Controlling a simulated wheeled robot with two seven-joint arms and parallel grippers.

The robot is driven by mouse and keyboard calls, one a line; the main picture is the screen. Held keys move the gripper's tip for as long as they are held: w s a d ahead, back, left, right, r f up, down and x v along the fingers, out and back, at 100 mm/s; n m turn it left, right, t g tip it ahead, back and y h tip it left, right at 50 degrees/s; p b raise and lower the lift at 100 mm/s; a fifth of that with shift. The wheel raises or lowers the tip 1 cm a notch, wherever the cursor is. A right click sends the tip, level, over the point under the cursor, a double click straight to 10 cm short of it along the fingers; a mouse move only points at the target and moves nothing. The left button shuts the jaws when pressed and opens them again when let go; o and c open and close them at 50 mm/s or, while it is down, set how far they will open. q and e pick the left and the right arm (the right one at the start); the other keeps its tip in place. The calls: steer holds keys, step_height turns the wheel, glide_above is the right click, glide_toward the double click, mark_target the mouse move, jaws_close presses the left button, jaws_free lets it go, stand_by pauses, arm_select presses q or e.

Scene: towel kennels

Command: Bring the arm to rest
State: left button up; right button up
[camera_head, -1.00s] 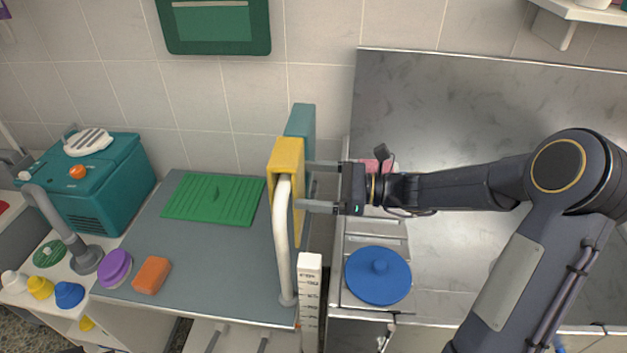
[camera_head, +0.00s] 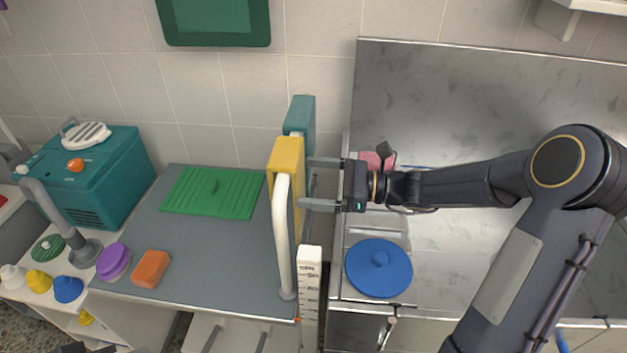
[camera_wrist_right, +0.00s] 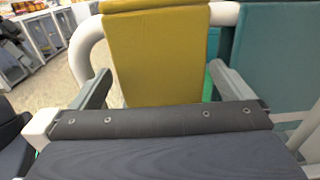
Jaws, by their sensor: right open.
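My right gripper (camera_head: 304,182) is open, its two fingers pointing left at the yellow towel (camera_head: 284,158). The yellow towel hangs folded over a white rail (camera_head: 282,235). In the right wrist view the yellow towel (camera_wrist_right: 157,55) shows between and beyond the spread fingers (camera_wrist_right: 163,82), with nothing clamped. I cannot tell whether the fingertips touch it. A teal towel (camera_head: 300,112) hangs just behind the yellow one and also shows at right in the wrist view (camera_wrist_right: 275,60). My right arm stretches in from the right over the metal counter. My left gripper is not recognisable in view.
A blue round lid (camera_head: 379,268) and a white measuring post (camera_head: 310,285) stand near my right gripper. The grey tabletop (camera_head: 215,245) holds a green ribbed mat (camera_head: 213,193), an orange block (camera_head: 150,269) and a purple lid (camera_head: 113,262). The metal counter (camera_head: 470,100) is largely clear.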

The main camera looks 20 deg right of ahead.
steer(key=v, duration=0.7)
steer(key=s+a+r+n+g+h+p, duration=0.1)
steer(key=s+a+n+g+h, duration=0.15)
steer(key=s+n, duration=0.3)
steer(key=s+a+r+n+g+h+p, duration=0.1)
steer(key=s+a+r+n+g+h, duration=0.15)
steer(key=s+n, duration=0.35)
steer(key=s+d+f+n+t+h+p, duration=0.1)
steer(key=s+d+n+t+h, duration=0.1)
steer(key=s+n+h, duration=0.2)
steer(key=s+d+f+n+t+h+p, duration=0.1)
steer(key=s+d+n+h, duration=0.1)
steer(key=s+n, duration=0.3)
steer(key=shift+s+f+t+h, duration=0.3)
steer(key=shift+s+t+h, duration=0.1)
steer(key=shift+s+h, duration=0.65)
steer(key=shift+s+n, duration=0.1)
steer(key=shift+n, duration=0.15)
